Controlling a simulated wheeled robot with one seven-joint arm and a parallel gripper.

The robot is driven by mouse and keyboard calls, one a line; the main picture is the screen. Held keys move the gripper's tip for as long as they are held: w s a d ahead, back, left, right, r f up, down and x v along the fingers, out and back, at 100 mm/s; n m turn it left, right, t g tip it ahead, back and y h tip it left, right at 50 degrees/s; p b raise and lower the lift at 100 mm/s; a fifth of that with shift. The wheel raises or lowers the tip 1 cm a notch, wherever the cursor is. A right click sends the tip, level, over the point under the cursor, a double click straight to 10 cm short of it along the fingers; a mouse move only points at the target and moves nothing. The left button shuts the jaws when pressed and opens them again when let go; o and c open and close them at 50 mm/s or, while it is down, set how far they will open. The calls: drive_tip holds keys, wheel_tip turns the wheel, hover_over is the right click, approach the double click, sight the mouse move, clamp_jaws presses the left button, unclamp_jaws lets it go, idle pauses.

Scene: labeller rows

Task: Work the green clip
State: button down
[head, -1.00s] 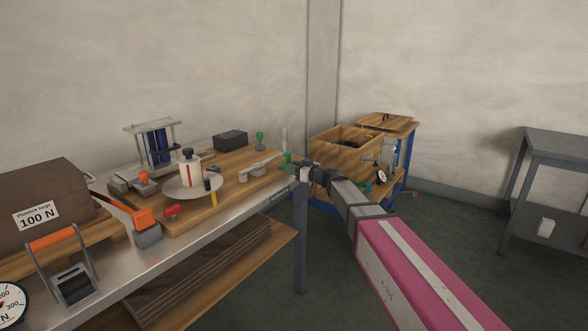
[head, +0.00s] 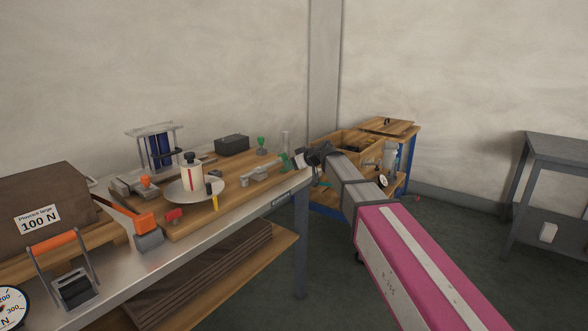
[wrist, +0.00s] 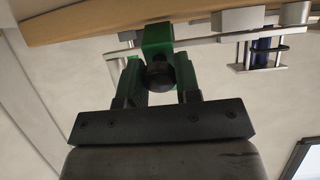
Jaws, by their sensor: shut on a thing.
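The green clip (wrist: 157,38) shows in the wrist view as a green block at the edge of the wooden board, with a dark round knob below it. My gripper (wrist: 158,72) is shut on the clip, its two fingers on either side of the knob. Green also shows along the fingers, so I cannot tell exactly where the clip ends. In the head view the clip (head: 285,162) is a small green patch at the board's right end. My gripper (head: 302,159) reaches it from the right and partly hides it.
A wooden box (head: 350,146) stands behind my arm.

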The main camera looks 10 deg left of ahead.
sight(285, 155)
drive_tip(key=a+r+h, duration=0.1)
drive_tip(key=w+a+r+g+h, duration=0.1)
drive_tip(key=h, duration=0.2)
drive_tip(key=a+g+h, duration=0.1)
drive_tip(key=shift+w+a+r+h, duration=0.25)
drive_tip(key=shift+w+r+h, duration=0.05)
drive_tip(key=shift+w+h, duration=0.1)
drive_tip(key=a+g+h, duration=0.1)
drive_tip(key=a+h, duration=0.1)
drive_tip(key=h, duration=0.1)
drive_tip(key=shift+w+r+g, duration=0.15)
drive_tip(key=shift+w+g, duration=0.2)
drive_tip(key=shift+g, duration=0.05)
drive_tip(key=shift+w+a+g+h, duration=0.15)
drive_tip(key=shift+a+g+h, duration=0.4)
drive_tip(key=shift+h, duration=0.65)
drive_tip(key=shift+f, duration=0.2)
drive_tip(key=c, duration=0.9)
unclamp_jaws()
drive_tip(key=shift+o, duration=0.4)
drive_tip(key=shift+r, duration=0.1)
